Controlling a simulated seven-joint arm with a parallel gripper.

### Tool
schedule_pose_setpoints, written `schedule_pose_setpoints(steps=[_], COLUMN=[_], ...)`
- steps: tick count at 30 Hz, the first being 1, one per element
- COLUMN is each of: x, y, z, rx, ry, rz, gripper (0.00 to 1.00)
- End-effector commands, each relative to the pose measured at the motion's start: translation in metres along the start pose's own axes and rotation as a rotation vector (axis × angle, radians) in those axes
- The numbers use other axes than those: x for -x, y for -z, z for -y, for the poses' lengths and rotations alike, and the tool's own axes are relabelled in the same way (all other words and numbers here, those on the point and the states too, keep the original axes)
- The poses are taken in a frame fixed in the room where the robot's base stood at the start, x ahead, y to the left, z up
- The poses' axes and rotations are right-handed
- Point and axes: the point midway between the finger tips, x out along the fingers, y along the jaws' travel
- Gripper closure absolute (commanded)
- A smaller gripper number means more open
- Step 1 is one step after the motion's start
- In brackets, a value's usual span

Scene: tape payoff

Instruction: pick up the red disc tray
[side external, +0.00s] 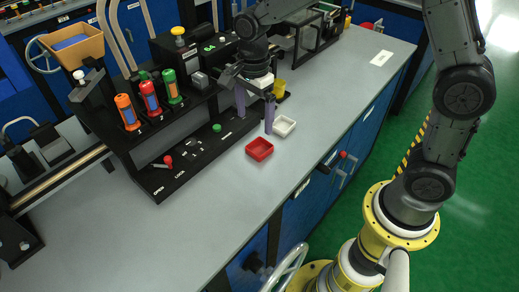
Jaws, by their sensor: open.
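The red disc tray (260,150) is a small, shallow, square red tray. It lies on the grey bench top near the front edge, left of and in front of a similar white tray (284,126). My gripper (254,106) is above and behind the red tray, with its two purple fingers pointing down. The fingers are apart and nothing shows between them. The gripper does not touch the red tray. The inside of the red tray looks empty, but it is small in the picture.
A black station (180,160) with a small red lever (168,160) and a green knob stands left. Orange, red and green cylinders (150,97) stand on its upper shelf. A yellow cup (279,88) is behind my gripper. The bench's front left (110,240) is clear.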

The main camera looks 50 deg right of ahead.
Motion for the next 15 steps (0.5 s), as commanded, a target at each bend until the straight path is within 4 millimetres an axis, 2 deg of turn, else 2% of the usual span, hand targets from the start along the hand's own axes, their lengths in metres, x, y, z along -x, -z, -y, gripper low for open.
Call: schedule_pose_setpoints(steps=[1, 6, 15], x=[-0.011, -0.037, -0.059], y=[0.001, 0.001, 0.004], z=[-0.001, -0.001, -0.003], rx=[0.0, 0.0, -0.001], ry=[-0.006, -0.003, -0.003], rz=[-0.001, -0.001, -0.001], gripper=[0.0, 0.0, 0.0])
